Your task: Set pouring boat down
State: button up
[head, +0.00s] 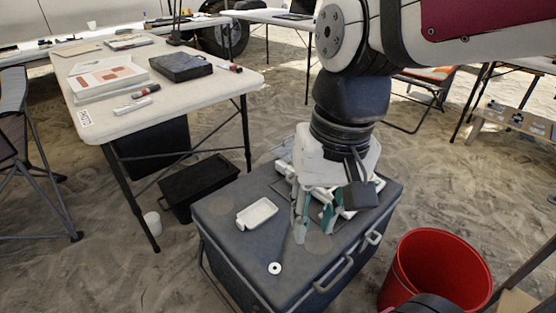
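A small white ring (275,268) lies near the lid's front edge. A red bucket (437,270) stands right of the case. A white table (150,105) with papers and a black case (181,66) stands at the left. A black crate (198,184) is on the sand beneath.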

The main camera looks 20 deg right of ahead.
jog(key=s+d+n, duration=0.1)
jog(key=s+n, duration=0.1)
jog(key=s, duration=0.7)
jog(key=shift+s+r+n+h, duration=0.3)
jog(key=shift+n+h, duration=0.1)
jog(key=shift+d, duration=0.1)
notch_tip(320, 180, up, 32)
jog(key=t+p, duration=0.3)
jog(key=p, duration=2.7)
jog(key=shift+d+t, duration=0.25)
jog(key=shift+t, duration=0.05)
